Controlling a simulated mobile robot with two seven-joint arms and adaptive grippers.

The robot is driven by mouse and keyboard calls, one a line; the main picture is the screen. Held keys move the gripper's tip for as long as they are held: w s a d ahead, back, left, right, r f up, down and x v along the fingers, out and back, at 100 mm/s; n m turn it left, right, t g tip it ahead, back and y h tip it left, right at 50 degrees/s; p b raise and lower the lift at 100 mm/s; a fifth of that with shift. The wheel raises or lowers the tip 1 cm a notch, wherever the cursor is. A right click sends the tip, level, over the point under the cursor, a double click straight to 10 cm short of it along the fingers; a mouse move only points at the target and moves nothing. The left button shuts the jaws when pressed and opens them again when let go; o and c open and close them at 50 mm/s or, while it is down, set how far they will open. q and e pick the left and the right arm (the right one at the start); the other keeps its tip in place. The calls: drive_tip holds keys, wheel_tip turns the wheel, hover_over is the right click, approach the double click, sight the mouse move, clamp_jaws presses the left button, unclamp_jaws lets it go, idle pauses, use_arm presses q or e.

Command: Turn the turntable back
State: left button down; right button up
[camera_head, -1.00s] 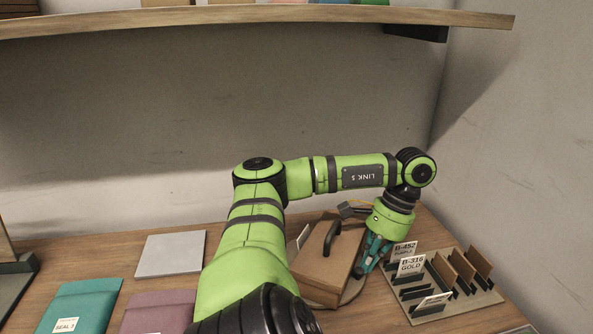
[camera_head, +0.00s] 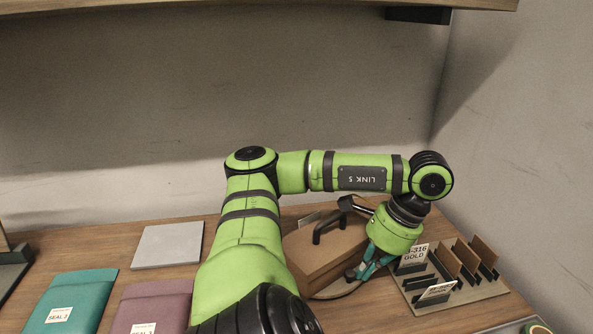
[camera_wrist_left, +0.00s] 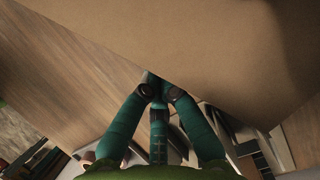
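A brown box (camera_head: 322,262) with a black handle (camera_head: 330,222) sits on a round turntable (camera_head: 342,291), whose rim shows only at the front right. My left arm reaches over from the left, and its left gripper (camera_head: 356,273) points down at the right side of the box, low by the turntable rim. In the left wrist view, the teal fingers (camera_wrist_left: 157,88) come together beside the edge of the box (camera_wrist_left: 215,55). Whether the tips touch the box or rim is unclear. My right gripper is not in view.
A slotted holder (camera_head: 452,290) with upright brown plates and labels stands close to the gripper's right. A grey plate (camera_head: 168,245), a teal pouch (camera_head: 76,298) and a mauve pouch (camera_head: 152,308) lie at left. A shelf (camera_head: 250,4) hangs above.

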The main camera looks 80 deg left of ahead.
use_arm(q)
drive_tip(key=shift+s+d+m+y+b, duration=0.3)
drive_tip(key=shift+s+d+m+b, duration=0.1)
drive_tip(key=shift+s+m, duration=0.25)
drive_tip(key=shift+m, duration=0.25)
